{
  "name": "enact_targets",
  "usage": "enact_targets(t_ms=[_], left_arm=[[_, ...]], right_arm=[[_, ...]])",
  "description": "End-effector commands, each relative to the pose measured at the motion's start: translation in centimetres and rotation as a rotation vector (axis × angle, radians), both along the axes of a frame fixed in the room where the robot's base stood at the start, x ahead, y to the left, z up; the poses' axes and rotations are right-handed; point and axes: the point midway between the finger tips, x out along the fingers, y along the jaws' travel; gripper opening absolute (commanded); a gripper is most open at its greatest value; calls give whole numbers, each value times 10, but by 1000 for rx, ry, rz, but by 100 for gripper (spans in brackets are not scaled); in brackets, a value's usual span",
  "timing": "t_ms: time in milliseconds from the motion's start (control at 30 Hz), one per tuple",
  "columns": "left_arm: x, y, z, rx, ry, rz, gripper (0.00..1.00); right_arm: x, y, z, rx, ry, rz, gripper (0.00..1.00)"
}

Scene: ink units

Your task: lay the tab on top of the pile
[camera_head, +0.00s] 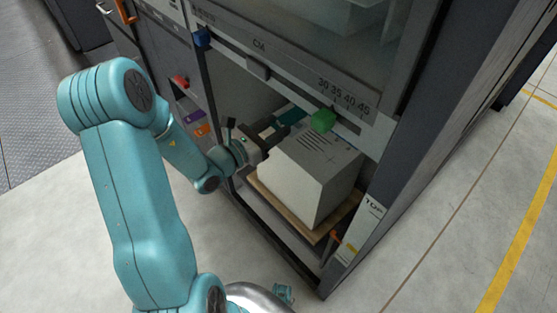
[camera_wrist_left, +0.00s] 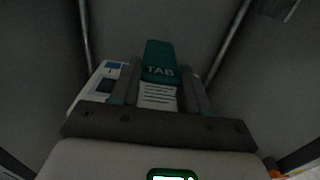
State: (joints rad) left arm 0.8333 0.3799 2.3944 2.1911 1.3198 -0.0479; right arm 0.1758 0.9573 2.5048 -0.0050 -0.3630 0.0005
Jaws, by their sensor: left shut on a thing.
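The pile (camera_head: 308,187) is a tall white block of paper with dark printed lines on top. It stands on a tan board inside the open bay of the machine. My left gripper (camera_head: 286,128) is shut on the teal tab (camera_head: 292,114), at the far left edge of the pile's top. In the left wrist view the tab (camera_wrist_left: 159,58) stands out between the fingers (camera_wrist_left: 156,92), marked "TAB". A white lined patch shows below it; I cannot tell whether it belongs to the tab. Contact between tab and pile is unclear. My right gripper is not in view.
The tan board (camera_head: 268,198) shows around the pile's foot. A green knob (camera_head: 322,121) on the machine's front rail (camera_head: 345,112) hangs close above the pile. Open floor lies right of the machine.

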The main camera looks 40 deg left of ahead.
Motion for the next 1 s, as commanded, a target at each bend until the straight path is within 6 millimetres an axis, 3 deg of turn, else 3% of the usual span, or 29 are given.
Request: enact_targets(t_ms=[33,100,233,467,700,1000], left_arm=[[0,0,-22,-6,3,0,18],[-1,0,-42,-5,3,0,18],[0,0,-68,-1,0,-1,18],[2,0,-86,1,0,-2,18],[3,0,-123,0,0,-1,18],[3,0,-124,1,-1,-1,18]], right_arm=[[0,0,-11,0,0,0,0],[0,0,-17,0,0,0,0],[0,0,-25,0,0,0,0],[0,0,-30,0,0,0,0],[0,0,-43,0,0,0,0],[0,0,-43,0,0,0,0]])
